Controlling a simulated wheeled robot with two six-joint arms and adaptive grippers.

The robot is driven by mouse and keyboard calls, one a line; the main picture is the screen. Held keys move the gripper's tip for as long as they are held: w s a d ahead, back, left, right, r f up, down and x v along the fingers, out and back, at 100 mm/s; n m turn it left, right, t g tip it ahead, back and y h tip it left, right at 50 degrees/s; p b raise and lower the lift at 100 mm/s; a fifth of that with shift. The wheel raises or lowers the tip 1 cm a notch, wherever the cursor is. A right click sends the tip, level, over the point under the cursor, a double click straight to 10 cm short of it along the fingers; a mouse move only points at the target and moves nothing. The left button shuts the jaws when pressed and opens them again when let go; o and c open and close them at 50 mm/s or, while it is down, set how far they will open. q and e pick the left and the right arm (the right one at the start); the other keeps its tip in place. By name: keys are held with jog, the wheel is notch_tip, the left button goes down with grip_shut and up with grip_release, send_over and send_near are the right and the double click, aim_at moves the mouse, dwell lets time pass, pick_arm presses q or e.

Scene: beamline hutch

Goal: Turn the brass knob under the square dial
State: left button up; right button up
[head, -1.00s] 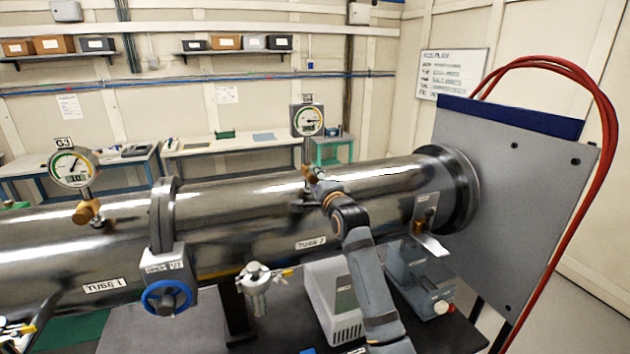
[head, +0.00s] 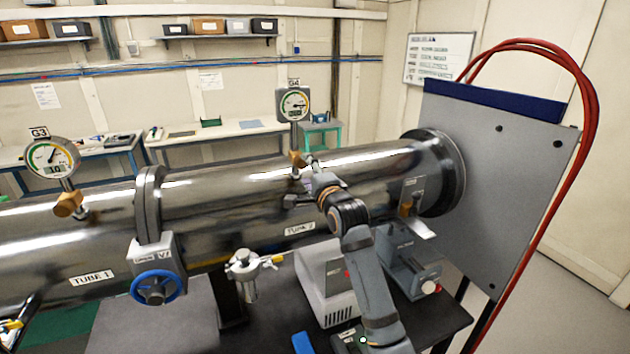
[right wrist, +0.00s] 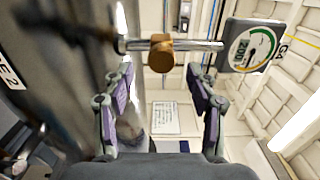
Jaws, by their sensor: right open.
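The square dial (head: 294,103), tagged G4, stands on a thin stem above the steel tube in the head view. The brass knob (head: 297,158) is on the stem below it, just beyond my right gripper (head: 304,178). In the right wrist view the dial (right wrist: 251,46) is at the upper right and the brass knob (right wrist: 161,52) sits on the shiny stem. My right gripper (right wrist: 160,82) is open and empty. Its two purple-padded fingers flank the line to the knob, which appears ahead of the tips; I see no contact. My left gripper is not in view.
A round dial (head: 52,158), tagged G3, with another brass knob (head: 68,204), stands on the left tube. A blue handwheel (head: 158,287) and a small valve with a yellow lever (head: 245,268) are in front. A grey panel (head: 500,185) with red hoses (head: 590,120) bounds the right.

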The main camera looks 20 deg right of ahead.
jog(key=s, duration=0.7)
jog(key=shift+s+d, duration=0.15)
jog(key=shift+s, duration=0.25)
